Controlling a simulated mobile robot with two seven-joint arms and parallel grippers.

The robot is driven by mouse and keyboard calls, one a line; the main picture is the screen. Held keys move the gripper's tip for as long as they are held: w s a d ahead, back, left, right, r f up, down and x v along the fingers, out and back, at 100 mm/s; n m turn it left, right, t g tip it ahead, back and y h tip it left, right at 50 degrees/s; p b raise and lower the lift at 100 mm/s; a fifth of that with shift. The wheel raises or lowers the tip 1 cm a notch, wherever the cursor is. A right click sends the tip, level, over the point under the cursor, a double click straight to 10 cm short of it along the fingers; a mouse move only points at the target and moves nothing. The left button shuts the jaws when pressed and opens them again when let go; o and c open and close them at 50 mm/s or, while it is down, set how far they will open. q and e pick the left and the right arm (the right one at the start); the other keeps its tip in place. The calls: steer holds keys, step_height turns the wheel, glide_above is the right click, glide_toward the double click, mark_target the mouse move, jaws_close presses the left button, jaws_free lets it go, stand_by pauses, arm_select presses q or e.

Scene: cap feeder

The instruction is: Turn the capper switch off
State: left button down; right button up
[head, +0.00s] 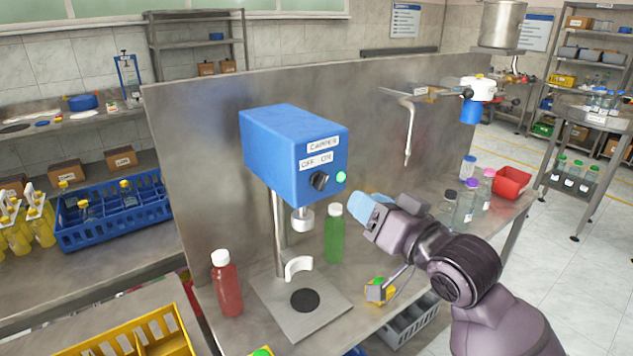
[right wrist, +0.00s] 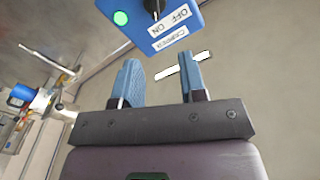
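The blue capper (head: 290,150) stands on a post, with OFF and ON labels on its front. Its black knob switch (head: 319,181) sits below the labels, beside a bright green light (head: 341,176). I cannot tell for sure which label the knob points to. My right gripper (head: 367,212) is below and to the right of the knob, apart from it. In the right wrist view the gripper (right wrist: 160,82) is open and empty, with the knob (right wrist: 154,8) beyond its fingers at the top edge, partly cut off. My left gripper is not in view.
A green bottle (head: 334,235) stands close behind and left of my right gripper. A red bottle (head: 226,284) stands left of the capper's base plate (head: 325,316). Several bottles and a red bin (head: 511,182) are at the right. A metal panel (head: 200,150) rises behind.

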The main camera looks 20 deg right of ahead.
mark_target(327, 180)
steer(key=shift+m, duration=0.6)
steer(key=x, duration=0.3)
steer(key=p+x, duration=0.1)
steer(key=x, duration=0.3)
steer(key=f+x, duration=0.1)
steer(key=x, duration=0.2)
steer(key=shift+w+r, duration=0.1)
steer(key=shift+w, duration=0.25)
jaws_close()
